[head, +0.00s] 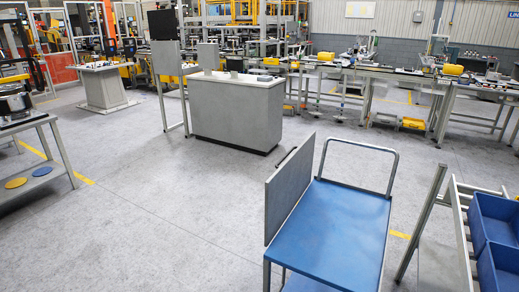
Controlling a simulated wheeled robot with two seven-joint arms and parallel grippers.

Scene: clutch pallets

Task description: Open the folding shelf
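A cart with a flat blue top (335,232) stands in the lower middle right of the head view. A grey metal push bar (357,145) rises at its far end. A flat grey panel (288,196), which looks like the folding shelf, stands upright along the cart's left edge. The panel's lower edge and any hinge cannot be made out clearly. Neither of my grippers shows in this view.
A rack with blue bins (495,235) stands close on the cart's right. A grey table (30,121) is at the left edge. A grey cabinet (236,112) stands farther back. The floor (150,220) left of the cart is clear.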

